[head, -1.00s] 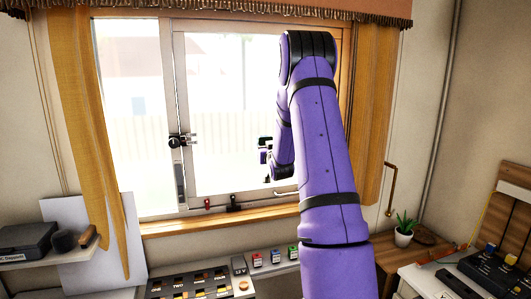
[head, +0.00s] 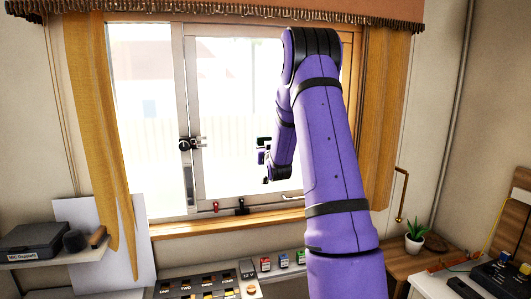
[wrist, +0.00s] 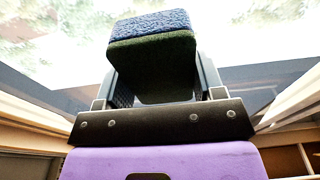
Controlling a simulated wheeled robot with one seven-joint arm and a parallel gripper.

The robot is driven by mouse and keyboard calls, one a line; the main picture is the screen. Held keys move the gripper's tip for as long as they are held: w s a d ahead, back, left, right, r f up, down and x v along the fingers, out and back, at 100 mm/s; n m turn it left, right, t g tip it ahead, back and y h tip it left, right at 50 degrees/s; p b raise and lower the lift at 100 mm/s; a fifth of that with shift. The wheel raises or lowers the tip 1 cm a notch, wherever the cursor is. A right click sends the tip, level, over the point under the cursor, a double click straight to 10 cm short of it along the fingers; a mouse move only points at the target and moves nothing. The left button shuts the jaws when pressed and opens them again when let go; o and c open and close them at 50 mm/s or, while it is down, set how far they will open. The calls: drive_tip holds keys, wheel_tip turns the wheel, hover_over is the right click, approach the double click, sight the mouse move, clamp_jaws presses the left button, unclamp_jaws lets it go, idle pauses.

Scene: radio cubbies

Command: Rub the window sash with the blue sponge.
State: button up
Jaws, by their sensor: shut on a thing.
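The blue sponge (wrist: 150,25) fills the upper middle of the wrist view, with a blue face over a dark green layer. My gripper (wrist: 153,75) is shut on it, one finger on each side. In the head view my gripper (head: 265,160) is small and partly hidden by my purple arm, in front of the window glass. The window sash (head: 190,100) is a pale frame with a black latch (head: 189,144) on its left upright. My gripper is right of that upright. I cannot tell whether the sponge touches the window.
A wooden sill (head: 230,222) runs below the window, with red and black clips above it. Yellow curtains (head: 97,130) hang at the sides. A switch panel (head: 205,284) lies below. A potted plant (head: 414,234) and brass handle (head: 402,195) are at right.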

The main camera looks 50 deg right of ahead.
drive_tip(key=shift+s+r, duration=0.1)
drive_tip(key=shift+r, duration=0.35)
drive_tip(key=shift+s+d+r, duration=1.05)
drive_tip(key=shift+d+r, duration=0.05)
drive_tip(key=shift+d, duration=0.7)
drive_tip(key=shift+w+a, duration=0.6)
drive_tip(key=shift+a, duration=0.25)
drive_tip(key=shift+w+a, duration=0.6)
drive_tip(key=shift+a, duration=0.25)
drive_tip(key=shift+r+v, duration=0.2)
drive_tip(key=shift+v, duration=1.3)
drive_tip(key=shift+r+v, duration=0.15)
drive_tip(key=shift+v, duration=1.35)
drive_tip(key=shift+s, duration=0.1)
drive_tip(key=v, duration=0.2)
drive_tip(key=shift+s+a+r, duration=0.1)
drive_tip(key=shift+s+a, duration=0.15)
drive_tip(key=shift+s, duration=0.1)
